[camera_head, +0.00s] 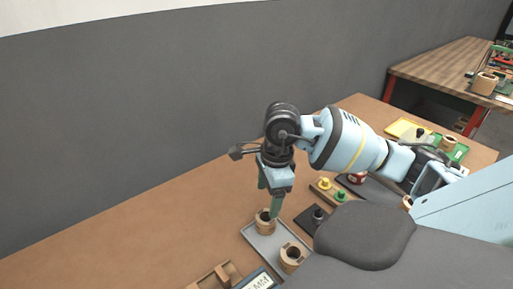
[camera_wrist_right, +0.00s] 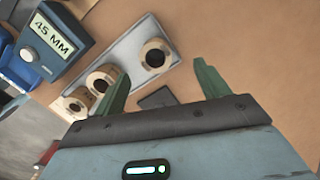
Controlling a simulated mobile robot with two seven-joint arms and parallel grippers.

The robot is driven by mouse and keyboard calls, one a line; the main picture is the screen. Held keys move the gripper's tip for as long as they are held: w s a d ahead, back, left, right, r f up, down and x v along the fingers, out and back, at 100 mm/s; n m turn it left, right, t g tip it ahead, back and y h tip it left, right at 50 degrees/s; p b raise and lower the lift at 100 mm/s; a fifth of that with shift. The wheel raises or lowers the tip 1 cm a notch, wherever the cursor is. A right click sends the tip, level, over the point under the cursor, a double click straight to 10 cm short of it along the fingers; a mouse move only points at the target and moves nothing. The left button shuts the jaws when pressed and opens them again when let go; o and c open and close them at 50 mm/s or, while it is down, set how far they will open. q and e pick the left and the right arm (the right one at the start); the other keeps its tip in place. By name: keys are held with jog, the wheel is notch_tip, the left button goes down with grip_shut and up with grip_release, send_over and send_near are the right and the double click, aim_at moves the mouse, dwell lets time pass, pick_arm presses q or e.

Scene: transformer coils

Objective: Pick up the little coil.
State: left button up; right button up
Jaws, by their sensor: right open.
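Several tan coils with dark centres stand on a grey tray (camera_head: 263,243). In the head view, one coil (camera_head: 265,222) stands at the tray's far end and another (camera_head: 292,258) nearer the front. In the right wrist view, one coil (camera_wrist_right: 155,54) stands apart from two close together (camera_wrist_right: 101,78) (camera_wrist_right: 75,102). I cannot tell for certain which is the little one. My right gripper (camera_head: 270,198) is open and empty, pointing down just above the far-end coil. In the wrist view its green fingers (camera_wrist_right: 161,69) flank the lone coil, which lies beyond the tips. My left gripper is out of view.
A blue box (camera_wrist_right: 47,45) labelled 45 MM stands beside the tray. A wooden holder (camera_head: 220,276) is at the front. A dark block with a grey peg (camera_head: 317,216) and a block with yellow and green knobs (camera_head: 328,187) stand right of the tray. The table's left is clear.

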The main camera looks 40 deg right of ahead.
aim_at(266, 216)
jog(key=f, duration=0.2)
jog(key=shift+s+a+f, duration=0.1)
jog(key=shift+a+f, duration=0.1)
jog(key=shift+f, duration=0.1)
jog(key=shift+s+a+f, duration=0.1)
jog(key=shift+f, duration=0.35)
jog(key=shift+a+f, duration=0.15)
jog(key=shift+f, duration=2)
jog(key=c, duration=1.1)
